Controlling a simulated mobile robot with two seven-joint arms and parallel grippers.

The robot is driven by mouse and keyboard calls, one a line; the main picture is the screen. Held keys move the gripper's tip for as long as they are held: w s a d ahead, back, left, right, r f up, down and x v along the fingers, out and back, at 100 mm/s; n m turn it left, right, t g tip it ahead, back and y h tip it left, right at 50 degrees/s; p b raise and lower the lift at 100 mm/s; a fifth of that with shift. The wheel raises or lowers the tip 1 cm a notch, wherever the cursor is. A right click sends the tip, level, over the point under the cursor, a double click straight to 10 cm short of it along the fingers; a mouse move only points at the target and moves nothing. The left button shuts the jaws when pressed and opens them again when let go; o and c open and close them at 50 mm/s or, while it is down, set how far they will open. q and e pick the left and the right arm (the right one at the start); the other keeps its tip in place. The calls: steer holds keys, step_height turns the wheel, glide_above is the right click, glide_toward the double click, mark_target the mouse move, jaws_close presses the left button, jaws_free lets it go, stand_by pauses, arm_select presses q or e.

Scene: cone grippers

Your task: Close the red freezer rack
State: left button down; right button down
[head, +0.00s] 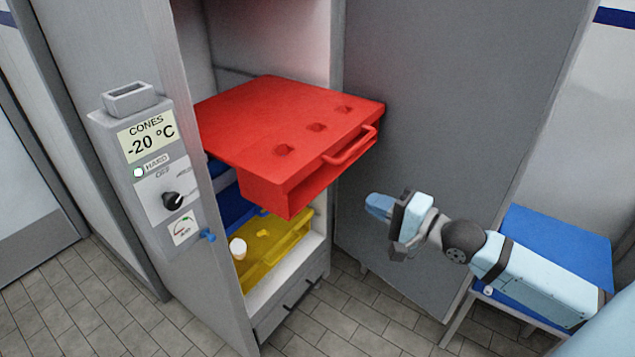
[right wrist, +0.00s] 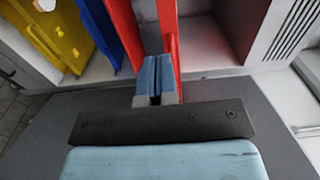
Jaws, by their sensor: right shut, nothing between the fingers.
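The red freezer rack (head: 290,125) is pulled out of the open freezer cabinet, with its front and handle (head: 350,146) sticking out toward the lower right. Its top has several dark holes near the front edge. My right gripper (head: 376,205) is shut and empty, below and to the right of the rack's handle, apart from it in the head view. In the right wrist view the shut fingers (right wrist: 155,75) point toward the red rack (right wrist: 124,35). Whether they touch it I cannot tell. My left gripper is not in view.
A blue rack (head: 232,205) and a yellow rack (head: 285,262) with a white object (head: 238,248) sit lower in the cabinet. A control panel (head: 160,180) is on the left. The grey open door (head: 440,110) stands behind my right arm, near a blue-topped stool (head: 560,240).

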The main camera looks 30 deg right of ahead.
steer(key=p, duration=0.2)
glide_toward(308, 173)
steer(key=x, duration=0.6)
steer(key=shift+r, duration=0.2)
steer(key=shift+x, duration=0.8)
steer(key=shift+s+f, duration=0.1)
